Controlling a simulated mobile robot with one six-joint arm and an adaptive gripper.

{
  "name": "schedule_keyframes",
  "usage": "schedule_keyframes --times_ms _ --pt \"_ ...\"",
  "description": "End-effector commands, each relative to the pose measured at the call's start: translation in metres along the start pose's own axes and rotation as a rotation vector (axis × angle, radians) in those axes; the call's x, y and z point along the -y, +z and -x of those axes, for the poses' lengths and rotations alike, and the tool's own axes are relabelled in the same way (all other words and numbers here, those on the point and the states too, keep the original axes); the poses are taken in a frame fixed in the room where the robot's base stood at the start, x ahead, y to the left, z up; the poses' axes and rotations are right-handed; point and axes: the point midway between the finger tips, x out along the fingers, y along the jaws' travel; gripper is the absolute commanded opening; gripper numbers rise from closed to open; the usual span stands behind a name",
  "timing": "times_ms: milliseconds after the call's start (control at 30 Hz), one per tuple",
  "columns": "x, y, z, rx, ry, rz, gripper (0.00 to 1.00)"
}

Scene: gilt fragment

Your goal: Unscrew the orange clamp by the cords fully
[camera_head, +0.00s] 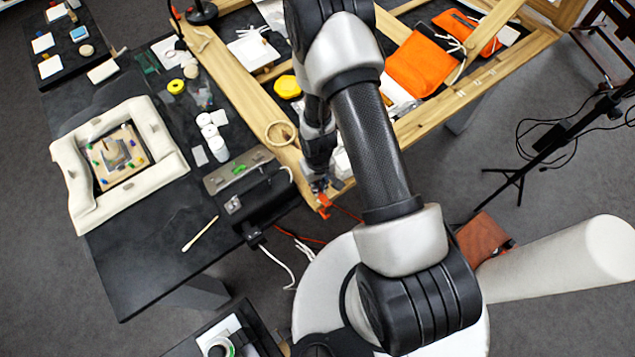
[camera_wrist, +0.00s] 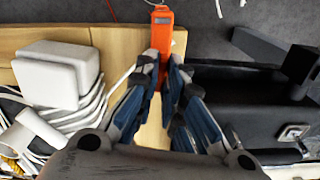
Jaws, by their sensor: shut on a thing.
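The orange clamp (camera_head: 324,204) sits at the near corner of the wooden frame, close to the cords. In the wrist view the orange clamp (camera_wrist: 161,32) lies at the wooden edge, its far end past that edge over the floor. My gripper (camera_wrist: 163,66) has its blue-grey fingertips closed around the near part of the clamp. In the head view my gripper (camera_head: 319,186) reaches down to the clamp, mostly hidden by my arm. The clamp's screw and thread cannot be made out. White cords (camera_head: 285,262) and an orange cord (camera_head: 303,238) hang beside the table edge.
The wooden frame (camera_head: 232,85) holds orange pouches (camera_head: 420,66) and a yellow lid (camera_head: 287,87). A black power box (camera_head: 262,203) stands left of the clamp. In the wrist view a white block (camera_wrist: 55,75) and coiled white cable (camera_wrist: 85,118) lie left of my fingers.

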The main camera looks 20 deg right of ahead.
Motion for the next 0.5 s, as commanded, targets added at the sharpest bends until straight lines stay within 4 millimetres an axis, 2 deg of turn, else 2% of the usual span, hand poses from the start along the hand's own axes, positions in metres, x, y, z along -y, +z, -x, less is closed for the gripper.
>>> schedule_keyframes --times_ms 500 --pt "0.0000 0.0002 -0.0002 0.001 -0.001 0.490 0.00"
